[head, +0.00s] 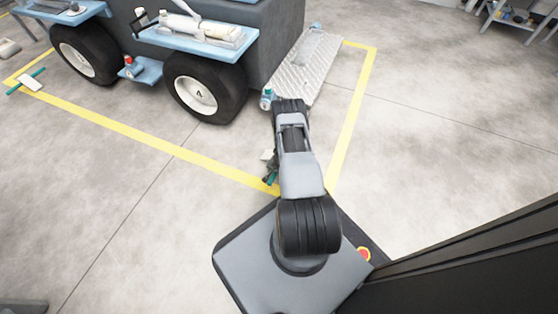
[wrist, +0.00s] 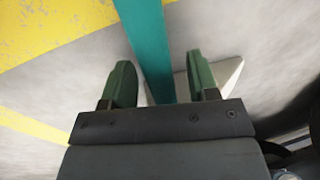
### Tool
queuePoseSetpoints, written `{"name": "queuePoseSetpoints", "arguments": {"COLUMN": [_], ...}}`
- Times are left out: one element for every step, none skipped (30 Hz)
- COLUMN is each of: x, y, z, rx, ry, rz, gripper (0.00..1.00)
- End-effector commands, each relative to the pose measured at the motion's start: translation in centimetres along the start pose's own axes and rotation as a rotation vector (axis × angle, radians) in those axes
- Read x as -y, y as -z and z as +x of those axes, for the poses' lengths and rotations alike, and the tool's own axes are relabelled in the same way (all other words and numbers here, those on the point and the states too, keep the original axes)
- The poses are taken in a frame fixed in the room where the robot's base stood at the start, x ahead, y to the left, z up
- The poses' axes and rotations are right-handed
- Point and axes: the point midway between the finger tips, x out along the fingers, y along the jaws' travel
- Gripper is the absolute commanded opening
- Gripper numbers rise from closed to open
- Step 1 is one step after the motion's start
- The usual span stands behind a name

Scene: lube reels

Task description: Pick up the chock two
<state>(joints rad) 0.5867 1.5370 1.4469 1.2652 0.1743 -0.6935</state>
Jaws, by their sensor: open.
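A pale wedge-shaped chock (wrist: 229,70) with a long teal bar (wrist: 146,30) lies on the floor by the yellow line. My gripper (wrist: 162,78) is open above it, its green fingers on either side of the bar with gaps visible. In the head view the pale chock (head: 266,155) and a bit of teal bar (head: 272,179) show beside my arm, which hides much of them. A similar chock (head: 29,83) with a teal bar (head: 22,83) lies at the far left. I cannot read which is number two.
A grey vehicle (head: 230,45) with large black wheels (head: 206,88) and blue shelves stands behind. A metal ramp plate (head: 308,68) lies at its right. A yellow line (head: 150,135) borders the area.

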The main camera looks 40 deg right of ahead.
Motion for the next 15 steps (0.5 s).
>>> {"name": "queuePoseSetpoints", "arguments": {"x": [0.01,0.01,0.01,0.01,0.0,0.0,0.0,0.0,0.0,0.0,0.0,0.0,-0.01,-0.01,-0.01], "y": [0.01,0.01,0.01,0.01,0.01,0.01,0.01,0.01,0.01,0.01,0.01,0.01,0.01,0.01,0.01], "z": [-0.08,-0.08,-0.09,-0.09,-0.09,-0.09,-0.1,-0.1,-0.1,-0.1,-0.1,-0.1,-0.1,-0.1,-0.1], "rx": [0.0,0.0,0.0,0.0,0.0,0.0,0.0,0.0,0.0,0.0,0.0,0.0,0.0,0.0,0.0], "ry": [0.0,0.0,0.0,0.0,0.0,0.0,0.0,0.0,0.0,0.0,0.0,0.0,0.0,0.0,0.0], "rz": [0.0,0.0,0.0,0.0,0.0,0.0,0.0,0.0,0.0,0.0,0.0,0.0,0.0,0.001,0.001], "gripper": [0.54,0.53,0.49,0.47,0.44,0.4,0.37,0.34,0.3,0.27,0.25,0.21,0.18,0.15,0.11]}}
